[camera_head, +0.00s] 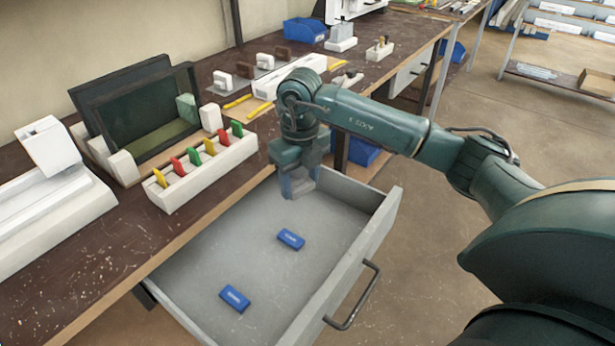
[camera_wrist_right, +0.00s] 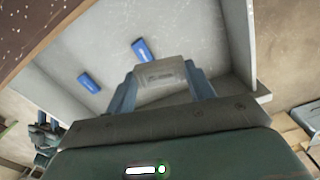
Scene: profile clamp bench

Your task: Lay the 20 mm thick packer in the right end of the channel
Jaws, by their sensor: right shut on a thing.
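My right gripper (camera_head: 298,188) hangs over the far end of the open grey drawer (camera_head: 185,268). In the right wrist view the gripper (camera_wrist_right: 162,76) is shut on a pale grey block (camera_wrist_right: 160,74), one finger at each side. The block has small lettering that I cannot read, so its thickness is not legible. Two blue blocks with white labels, one nearer the middle (camera_head: 291,239) and one nearer the front (camera_head: 235,298), lie apart on the drawer floor. I cannot tell for sure which fixture on the bench is the channel.
A cream rack (camera_head: 205,172) with several coloured pieces stands at the bench edge. Behind it are dark upright frames (camera_head: 135,108). A long white fixture (camera_head: 45,225) is at left; a white box-like piece (camera_head: 290,76) lies farther back. The drawer walls rise around the gripper.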

